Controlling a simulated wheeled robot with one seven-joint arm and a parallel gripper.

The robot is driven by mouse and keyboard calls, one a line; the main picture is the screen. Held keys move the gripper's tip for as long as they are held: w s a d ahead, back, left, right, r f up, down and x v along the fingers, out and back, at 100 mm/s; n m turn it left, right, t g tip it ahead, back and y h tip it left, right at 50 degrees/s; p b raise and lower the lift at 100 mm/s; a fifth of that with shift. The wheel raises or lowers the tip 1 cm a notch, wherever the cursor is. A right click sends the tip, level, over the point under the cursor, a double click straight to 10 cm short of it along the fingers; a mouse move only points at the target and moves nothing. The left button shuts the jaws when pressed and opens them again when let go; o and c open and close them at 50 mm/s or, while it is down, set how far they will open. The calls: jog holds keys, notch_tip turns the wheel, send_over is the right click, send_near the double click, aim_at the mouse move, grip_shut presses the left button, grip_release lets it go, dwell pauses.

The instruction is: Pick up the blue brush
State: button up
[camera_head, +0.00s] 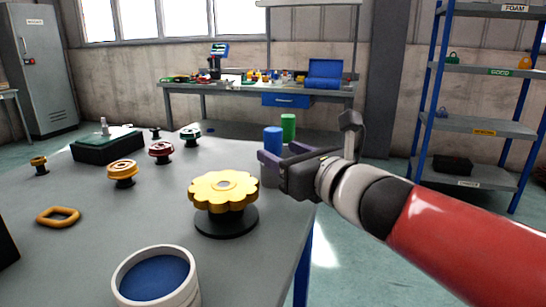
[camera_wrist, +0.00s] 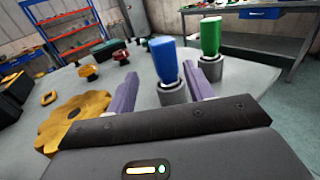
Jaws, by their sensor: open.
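The blue brush (camera_wrist: 164,58) stands upright with its lower end in a grey round holder (camera_wrist: 173,92) in the wrist view. In the head view its blue top (camera_head: 273,139) shows just beyond my gripper (camera_head: 283,157), which hides part of the holder. My gripper (camera_wrist: 160,92) is open, its two purple fingers pointing toward the brush. In the wrist view the brush and holder appear between the fingers, with nothing gripped. I cannot tell whether a finger touches the holder.
A green brush (camera_wrist: 210,36) stands in a similar holder (camera_wrist: 211,66) close behind and right. A yellow scalloped knob (camera_head: 223,190) on a black base stands left of my gripper. A white container (camera_head: 155,277) is at the front. The table (camera_head: 110,215) has bare room at left.

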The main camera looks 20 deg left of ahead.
aim_at(267, 145)
jog(key=x, duration=0.7)
jog(key=shift+w+d+f+p, duration=0.3)
jog(key=shift+d+p, duration=0.05)
jog(key=shift+p, duration=0.05)
jog(key=c, duration=1.1)
